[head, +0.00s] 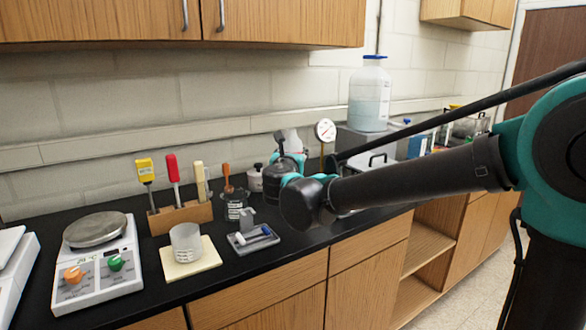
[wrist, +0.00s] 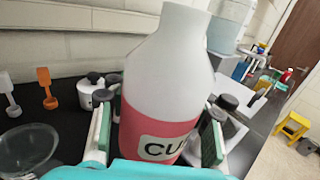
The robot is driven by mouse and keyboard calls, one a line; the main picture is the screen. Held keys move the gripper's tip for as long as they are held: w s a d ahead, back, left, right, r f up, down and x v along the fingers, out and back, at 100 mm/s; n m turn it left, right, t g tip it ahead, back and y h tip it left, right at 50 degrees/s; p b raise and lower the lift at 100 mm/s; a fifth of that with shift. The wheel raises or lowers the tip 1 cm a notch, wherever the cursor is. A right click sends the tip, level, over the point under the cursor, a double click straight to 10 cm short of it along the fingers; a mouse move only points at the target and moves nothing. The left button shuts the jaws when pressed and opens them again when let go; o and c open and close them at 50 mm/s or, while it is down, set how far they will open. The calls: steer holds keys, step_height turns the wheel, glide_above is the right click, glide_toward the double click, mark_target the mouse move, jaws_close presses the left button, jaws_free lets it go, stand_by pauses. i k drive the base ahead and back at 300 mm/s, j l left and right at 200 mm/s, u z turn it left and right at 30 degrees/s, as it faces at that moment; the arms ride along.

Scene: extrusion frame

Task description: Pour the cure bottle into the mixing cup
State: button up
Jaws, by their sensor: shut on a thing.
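The cure bottle (wrist: 165,75) is white with a pink-red label reading "CU", and it fills the middle of the wrist view. In the head view only a pale part of the bottle (head: 291,137) shows behind my gripper (head: 287,163), near the wall. The mixing cup (head: 186,243) is a clear, translucent cup standing upright on a pale square pad, left of and nearer than my gripper. The gripper and bottle are apart from it.
A balance (head: 98,262) stands left of the cup. A wooden tool rack (head: 180,215) is behind it. A dark jar (head: 233,204) and a grey tray (head: 253,241) lie between the cup and my arm. A large blue-capped jug (head: 369,95) stands at the back right.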

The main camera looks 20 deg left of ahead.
mark_target(187, 243)
steer(key=u, duration=1.4)
steer(key=l+u, duration=0.45)
steer(key=k+l+u, duration=0.1)
steer(key=l+u, duration=0.3)
